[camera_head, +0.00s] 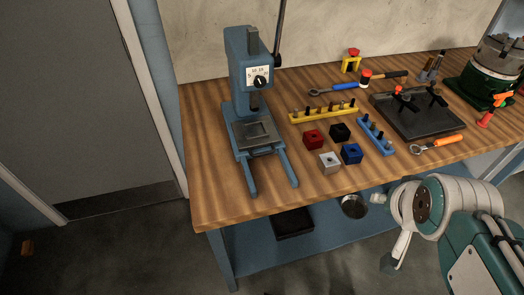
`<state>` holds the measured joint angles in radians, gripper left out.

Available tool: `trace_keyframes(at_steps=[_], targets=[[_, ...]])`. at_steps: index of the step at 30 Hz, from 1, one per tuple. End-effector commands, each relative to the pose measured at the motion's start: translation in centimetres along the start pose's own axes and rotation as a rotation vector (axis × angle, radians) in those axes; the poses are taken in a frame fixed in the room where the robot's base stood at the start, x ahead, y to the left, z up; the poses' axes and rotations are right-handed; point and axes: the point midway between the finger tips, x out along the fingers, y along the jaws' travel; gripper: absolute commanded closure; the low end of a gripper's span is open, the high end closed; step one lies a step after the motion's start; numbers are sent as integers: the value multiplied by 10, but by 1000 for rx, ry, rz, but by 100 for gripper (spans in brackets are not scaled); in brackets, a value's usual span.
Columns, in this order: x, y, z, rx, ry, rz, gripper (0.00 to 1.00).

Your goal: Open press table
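The press ram hangs above the plate. My gripper (392,262) is at the lower right, in front of the bench and well apart from the press. Its fingers are small and unclear, so I cannot tell whether they are open.
Red, black, silver and blue blocks (351,153) sit right of the press, near yellow (323,113) and blue peg racks. A dark fixture plate (418,118), wrenches and a green machine (490,75) fill the right side. The bench's front-left corner is clear. A grey door is left.

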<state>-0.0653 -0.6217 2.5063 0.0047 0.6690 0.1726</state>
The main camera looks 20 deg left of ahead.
Motion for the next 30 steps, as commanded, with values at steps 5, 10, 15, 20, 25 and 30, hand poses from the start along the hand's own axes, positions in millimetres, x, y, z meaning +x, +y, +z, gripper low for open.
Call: trace_keyframes(at_steps=[5, 10, 15, 20, 25, 30], targets=[[55, -38, -27, 168, 95, -92, 50], [100, -79, -41, 340, 175, -209, 50], [138, -121, -41, 515, 226, -350, 50], [167, -159, -31, 678, 245, -501, 50], [189, -195, -9, 844, 229, -671, 50], [198, -217, 12, 970, 194, -810, 50]])
